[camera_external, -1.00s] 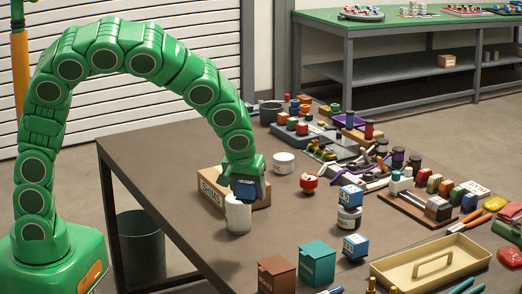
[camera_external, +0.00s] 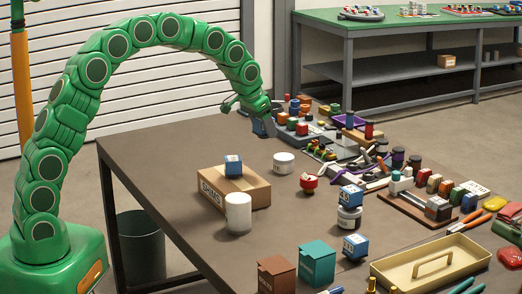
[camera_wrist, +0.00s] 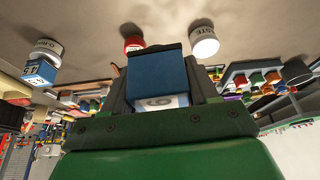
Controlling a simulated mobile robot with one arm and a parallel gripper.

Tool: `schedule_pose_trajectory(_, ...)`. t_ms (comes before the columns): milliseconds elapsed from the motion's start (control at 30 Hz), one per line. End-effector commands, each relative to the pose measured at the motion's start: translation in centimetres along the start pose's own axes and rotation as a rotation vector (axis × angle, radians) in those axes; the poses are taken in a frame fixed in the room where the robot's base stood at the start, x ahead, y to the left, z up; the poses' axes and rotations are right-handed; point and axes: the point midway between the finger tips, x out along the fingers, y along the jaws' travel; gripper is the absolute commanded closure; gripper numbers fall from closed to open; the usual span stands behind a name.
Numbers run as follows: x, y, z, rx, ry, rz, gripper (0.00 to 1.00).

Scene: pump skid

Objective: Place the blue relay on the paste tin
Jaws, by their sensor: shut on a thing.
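The held blue relay (camera_wrist: 158,78) is a blue block with a pale marked face, between both fingers in the wrist view. My gripper (camera_external: 264,122) is shut on it, raised near the back of the table; there the relay is small and hard to make out. The paste tin (camera_external: 284,162) is a short white tin, upright with nothing on top, below and to the right of my gripper. In the wrist view the paste tin (camera_wrist: 205,43) shows its label, upside down and apart from the relay.
A blue cube (camera_external: 233,166) sits on the SHIMS box (camera_external: 252,190), behind a white cylinder (camera_external: 238,213). A red knob-like piece (camera_external: 308,182) stands near the paste tin. Another tin (camera_external: 349,217) bears a blue cube (camera_external: 350,196). Cluttered trays fill the back right; the left tabletop is clear.

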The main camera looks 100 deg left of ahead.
Motion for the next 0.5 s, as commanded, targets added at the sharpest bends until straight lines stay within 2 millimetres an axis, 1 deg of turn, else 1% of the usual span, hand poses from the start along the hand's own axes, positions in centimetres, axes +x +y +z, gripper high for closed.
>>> schedule_pose_trajectory(33, 0.3, -1.8, -0.3, 0.005, -0.001, 0.006, 0.77)
schedule_pose_trajectory(100, 0.3, -4.0, -0.7, 0.022, -0.002, 0.012, 0.77)
schedule_pose_trajectory(200, 0.4, -6.2, -1.1, 0.041, 0.001, 0.017, 0.77)
schedule_pose_trajectory(333, 0.5, -7.9, -1.2, 0.053, -0.001, 0.023, 0.77)
schedule_pose_trajectory(500, 1.1, -8.6, -1.6, 0.06, -0.003, 0.024, 0.77)
